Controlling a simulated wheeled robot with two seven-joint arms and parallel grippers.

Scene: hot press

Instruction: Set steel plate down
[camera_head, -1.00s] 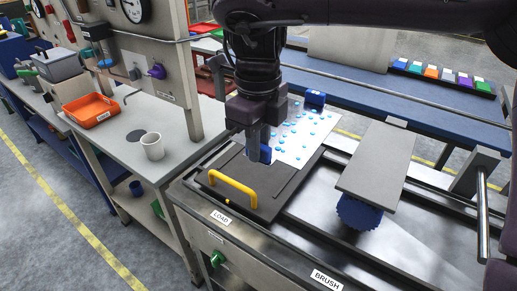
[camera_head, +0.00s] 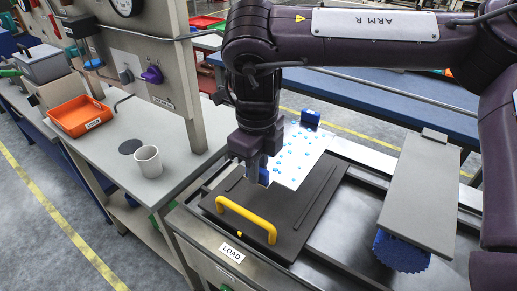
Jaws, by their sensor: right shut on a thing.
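The steel plate (camera_head: 302,153) is pale and shiny, with bright blue drops on its face and a blue block (camera_head: 310,119) at its far end. My right gripper (camera_head: 258,172) is shut on the steel plate at its near left end, beside another blue piece. The plate is at the back of a dark flat platen (camera_head: 300,212) with a yellow handle (camera_head: 245,220), at the LOAD station. I cannot tell whether the plate touches the platen. The gripper hides part of the plate's left side. My left gripper is not in view.
A grey slab (camera_head: 419,190) over a blue round brush (camera_head: 401,253) stands right of the platen. A side table (camera_head: 185,178) at left holds a white cup (camera_head: 148,161) and an orange tray (camera_head: 80,116). A panel post (camera_head: 181,75) rises close left of my arm.

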